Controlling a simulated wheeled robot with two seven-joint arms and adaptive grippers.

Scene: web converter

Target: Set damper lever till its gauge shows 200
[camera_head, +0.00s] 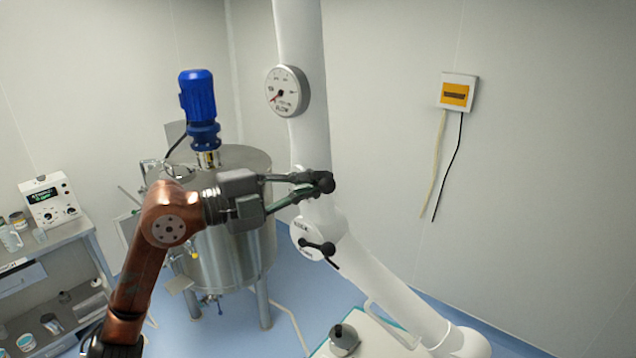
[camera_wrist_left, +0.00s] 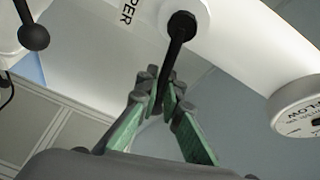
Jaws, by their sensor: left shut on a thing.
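The damper lever is a black handle on the white duct, and its dark end (camera_head: 326,182) shows at my gripper's tips in the head view. In the left wrist view the lever (camera_wrist_left: 180,40) comes out of a black hub beside lettering ending in "PER" and runs down between my fingers. My left gripper (camera_head: 314,184) is shut on the lever; its fingertips (camera_wrist_left: 166,95) hide the lever's end. The round white FLOW gauge (camera_head: 288,91) is on the duct above; its needle points to the lower left, and the numbers are too small to read surely.
A second black lever (camera_head: 320,247) is on the duct below. A steel tank (camera_head: 235,245) with a blue motor (camera_head: 198,95) stands behind my left arm. A wall box (camera_head: 457,92) with hanging cables is at the right. A bench (camera_head: 45,255) with instruments is at the left.

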